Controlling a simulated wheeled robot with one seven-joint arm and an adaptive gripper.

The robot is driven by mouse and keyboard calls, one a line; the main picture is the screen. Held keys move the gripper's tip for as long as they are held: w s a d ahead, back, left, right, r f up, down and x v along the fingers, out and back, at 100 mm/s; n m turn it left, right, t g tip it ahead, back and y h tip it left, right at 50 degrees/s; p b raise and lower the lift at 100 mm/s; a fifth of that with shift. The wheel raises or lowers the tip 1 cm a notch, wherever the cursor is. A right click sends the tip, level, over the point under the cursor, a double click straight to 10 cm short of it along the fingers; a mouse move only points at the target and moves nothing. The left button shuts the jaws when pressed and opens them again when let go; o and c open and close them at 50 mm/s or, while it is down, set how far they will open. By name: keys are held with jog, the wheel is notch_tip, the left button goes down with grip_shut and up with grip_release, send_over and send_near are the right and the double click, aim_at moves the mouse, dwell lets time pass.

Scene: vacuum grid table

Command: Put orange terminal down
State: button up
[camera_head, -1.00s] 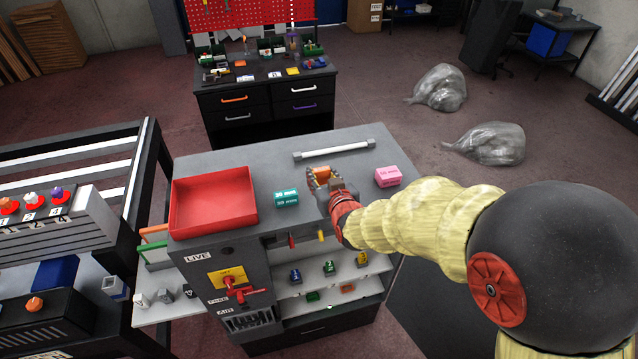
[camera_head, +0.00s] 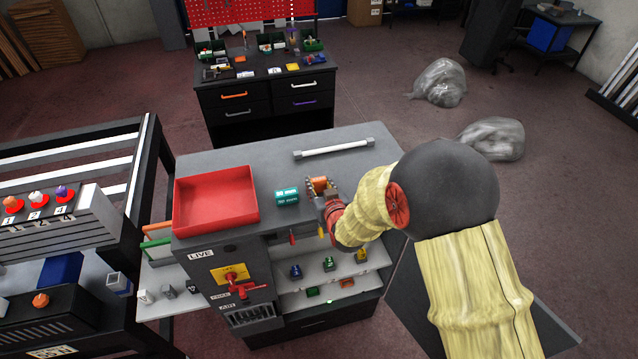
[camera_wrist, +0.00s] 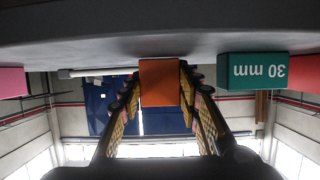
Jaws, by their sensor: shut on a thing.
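The orange terminal (camera_head: 319,184) is a small orange block at my gripper's fingertips, over the grey table top, to the right of the teal block. In the wrist view the orange terminal (camera_wrist: 160,82) sits between the two patterned fingers, with its top edge close to or at the grey surface; I cannot tell whether it touches. My gripper (camera_head: 322,192) is shut on it. The wrist view shows the gripper (camera_wrist: 160,95) with one finger on each side of the block. The arm hides part of the table behind the gripper.
The teal block (camera_head: 287,197), marked 30 mm in the wrist view (camera_wrist: 252,72), stands just left of the gripper. A red tray (camera_head: 215,228) lies farther left. A white bar handle (camera_head: 333,149) lies behind. A pink block (camera_wrist: 12,82) shows in the wrist view. Shelves with small coloured parts are below.

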jog(key=shift+f, duration=0.15)
jog(key=o, duration=1.1)
jog(key=shift+o, duration=0.2)
